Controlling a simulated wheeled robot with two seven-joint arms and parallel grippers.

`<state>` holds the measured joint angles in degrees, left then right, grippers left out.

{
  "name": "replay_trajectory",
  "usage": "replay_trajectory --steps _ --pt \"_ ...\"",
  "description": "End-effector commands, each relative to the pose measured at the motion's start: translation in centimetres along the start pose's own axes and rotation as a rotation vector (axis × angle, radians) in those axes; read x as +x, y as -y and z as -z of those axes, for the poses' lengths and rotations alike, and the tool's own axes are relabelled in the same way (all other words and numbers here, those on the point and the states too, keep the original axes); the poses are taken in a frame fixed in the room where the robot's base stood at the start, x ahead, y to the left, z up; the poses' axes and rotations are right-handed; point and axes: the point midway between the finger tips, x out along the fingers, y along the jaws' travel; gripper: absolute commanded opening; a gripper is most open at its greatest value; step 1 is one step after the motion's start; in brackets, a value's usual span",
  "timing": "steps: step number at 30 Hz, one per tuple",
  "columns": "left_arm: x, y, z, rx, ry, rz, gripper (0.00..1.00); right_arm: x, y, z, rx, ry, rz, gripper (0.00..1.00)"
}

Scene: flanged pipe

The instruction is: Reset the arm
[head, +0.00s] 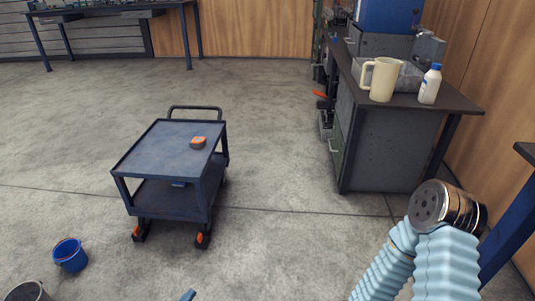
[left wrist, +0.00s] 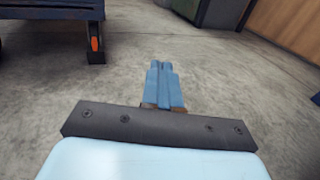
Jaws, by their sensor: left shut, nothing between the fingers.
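My left gripper (left wrist: 162,68) shows in the left wrist view with its blue fingers pressed together, shut and empty above the concrete floor. Only a blue fingertip of it (head: 188,295) shows at the bottom edge of the head view. My right arm in its light-blue ribbed sleeve rises at the lower right of the head view, bent, with a round metal joint at its top. My right gripper is not in either view.
A dark blue cart (head: 165,150) with an orange-and-black tape measure (head: 198,142) stands left of centre. A blue bucket (head: 70,255) is at lower left. A workbench (head: 385,150) at right holds a cream jug (head: 382,80) and white bottle (head: 430,85). The middle floor is clear.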

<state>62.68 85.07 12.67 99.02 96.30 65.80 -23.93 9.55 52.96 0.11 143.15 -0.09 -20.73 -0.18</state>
Motion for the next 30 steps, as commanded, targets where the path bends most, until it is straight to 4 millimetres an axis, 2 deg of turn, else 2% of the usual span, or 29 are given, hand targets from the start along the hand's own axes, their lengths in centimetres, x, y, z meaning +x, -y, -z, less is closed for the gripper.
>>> replay_trajectory --steps 4,8,11,12,14,16,18,20,26,29,30 --pt "1.1 5.2 0.0 0.035 -0.047 0.227 0.00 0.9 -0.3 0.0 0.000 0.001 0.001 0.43" --pt "0.7 11.2 0.2 0.108 -0.117 0.503 0.00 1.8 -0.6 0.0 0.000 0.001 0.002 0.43" --pt "-1.4 17.0 1.0 0.238 -0.205 0.805 0.00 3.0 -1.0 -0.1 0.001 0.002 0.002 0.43" --pt "-3.1 19.3 1.6 0.330 -0.252 0.959 0.00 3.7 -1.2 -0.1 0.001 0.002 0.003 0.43" --pt "-6.1 21.5 2.8 0.511 -0.326 1.180 0.00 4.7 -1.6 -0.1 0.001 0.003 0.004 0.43" --pt "-8.7 22.2 3.8 0.731 -0.384 1.362 0.00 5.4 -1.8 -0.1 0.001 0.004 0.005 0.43" --pt "-10.1 21.8 4.4 0.940 -0.413 1.478 0.00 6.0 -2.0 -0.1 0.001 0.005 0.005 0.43" --pt "-10.7 21.2 4.7 1.109 -0.420 1.542 0.00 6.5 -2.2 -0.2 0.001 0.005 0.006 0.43" --pt "-9.4 20.0 3.7 1.616 -0.340 1.601 0.00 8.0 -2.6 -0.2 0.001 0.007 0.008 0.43" --pt "-8.1 20.1 2.5 1.836 -0.254 1.567 0.00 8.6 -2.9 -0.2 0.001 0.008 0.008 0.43" --pt "-7.6 20.3 1.6 1.904 -0.219 1.547 0.00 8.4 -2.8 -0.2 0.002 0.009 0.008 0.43"
